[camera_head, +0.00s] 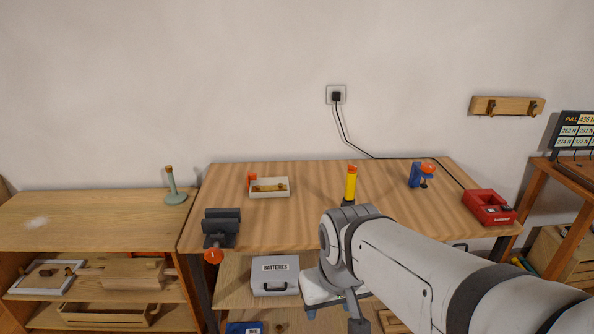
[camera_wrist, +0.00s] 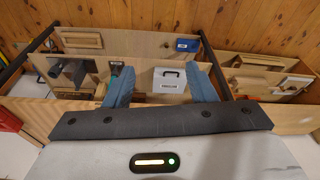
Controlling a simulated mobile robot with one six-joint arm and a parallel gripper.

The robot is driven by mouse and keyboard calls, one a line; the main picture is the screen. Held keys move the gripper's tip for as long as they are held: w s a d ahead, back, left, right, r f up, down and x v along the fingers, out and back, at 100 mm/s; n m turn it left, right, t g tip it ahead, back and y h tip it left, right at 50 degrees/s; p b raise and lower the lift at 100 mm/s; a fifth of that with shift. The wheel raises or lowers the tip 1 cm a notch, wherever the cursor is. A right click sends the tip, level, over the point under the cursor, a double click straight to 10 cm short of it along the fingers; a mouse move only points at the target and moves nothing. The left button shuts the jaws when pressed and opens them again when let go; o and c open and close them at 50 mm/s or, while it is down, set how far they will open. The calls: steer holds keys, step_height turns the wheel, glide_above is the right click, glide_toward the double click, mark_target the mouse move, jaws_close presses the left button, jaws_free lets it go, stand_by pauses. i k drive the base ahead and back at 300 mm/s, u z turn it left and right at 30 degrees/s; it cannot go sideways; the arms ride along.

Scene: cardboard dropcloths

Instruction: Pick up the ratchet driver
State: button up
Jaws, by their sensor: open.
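A yellow upright tool with an orange top and dark base (camera_head: 351,184) stands on the workbench, just behind my arm; it looks like the ratchet driver, though I cannot be sure. Its lower end is partly hidden by my arm. My gripper (camera_head: 332,312) is low in front of the bench, below the tabletop and well short of the tool. In the wrist view my gripper (camera_wrist: 160,72) shows two blue fingers spread wide apart, with nothing held between them. I cannot identify the yellow tool in the wrist view.
The workbench (camera_head: 310,223) also holds a dark vise (camera_head: 221,225), a small white tray (camera_head: 275,190), a blue-and-orange tool (camera_head: 418,177) and a red box (camera_head: 489,208). A grey batteries case (camera_head: 275,276) is on the shelf below. The bench's front edge is above my gripper.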

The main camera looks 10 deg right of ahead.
mark_target(351, 181)
steer(key=u, duration=2.6)
steer(key=k, duration=0.6)
steer(key=z, duration=2.4)
steer(key=i, duration=1)
steer(key=u, duration=0.05)
